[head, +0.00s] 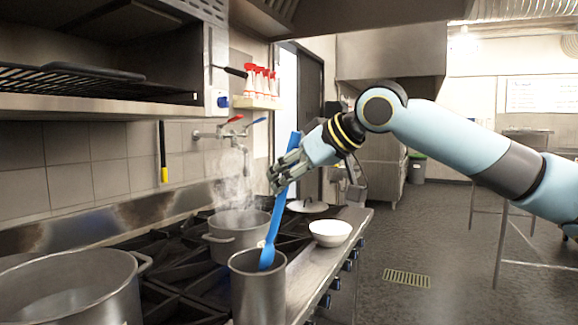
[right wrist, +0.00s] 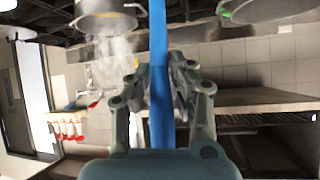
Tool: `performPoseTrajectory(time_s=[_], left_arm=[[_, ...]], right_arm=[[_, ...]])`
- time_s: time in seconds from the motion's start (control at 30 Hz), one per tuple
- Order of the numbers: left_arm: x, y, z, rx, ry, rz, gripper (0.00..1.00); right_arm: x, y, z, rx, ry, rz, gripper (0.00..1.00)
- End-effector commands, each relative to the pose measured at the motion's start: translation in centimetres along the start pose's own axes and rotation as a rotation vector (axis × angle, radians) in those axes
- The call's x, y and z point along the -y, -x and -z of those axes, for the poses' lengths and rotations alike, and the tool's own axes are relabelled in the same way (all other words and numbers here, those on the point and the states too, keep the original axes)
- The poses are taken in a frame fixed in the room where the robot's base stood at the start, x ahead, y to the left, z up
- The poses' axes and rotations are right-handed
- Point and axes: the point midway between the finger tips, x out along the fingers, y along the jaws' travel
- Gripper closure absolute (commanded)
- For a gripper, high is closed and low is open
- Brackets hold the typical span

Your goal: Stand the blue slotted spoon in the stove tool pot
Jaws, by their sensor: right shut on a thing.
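The blue slotted spoon (head: 277,213) is held near upright, slightly tilted, in my right gripper (head: 279,176). The gripper is shut on its handle; the handle (right wrist: 158,80) also runs between the fingers (right wrist: 160,92) in the right wrist view. The stove tool pot (head: 258,290) is a tall grey metal pot at the front of the stove. The spoon's lower end is at the pot's mouth in the head view. I cannot tell how far it is inside or whether it touches the pot. My left gripper is not in view.
A steaming pot (head: 236,236) stands behind the tool pot, and a large pot (head: 70,290) stands at the left. A white bowl (head: 330,232) and a lid (head: 307,206) are on the counter to the right. A shelf (head: 110,103) overhangs the stove at left.

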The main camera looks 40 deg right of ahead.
Motion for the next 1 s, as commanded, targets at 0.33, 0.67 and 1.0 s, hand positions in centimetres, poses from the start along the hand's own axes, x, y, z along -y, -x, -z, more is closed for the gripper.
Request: performPoseTrajectory(time_s=[0.33,0.67,1.0], left_arm=[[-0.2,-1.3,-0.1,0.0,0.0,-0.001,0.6],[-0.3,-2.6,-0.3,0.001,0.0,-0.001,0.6],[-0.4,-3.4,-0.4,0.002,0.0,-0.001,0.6]], right_arm=[[0.0,-3.1,-2.8,0.001,-0.003,0.002,1.0],[-0.1,-5.8,-5.1,0.001,-0.003,0.001,1.0],[-0.1,-7.4,-6.5,0.0,-0.001,0.0,1.0]])
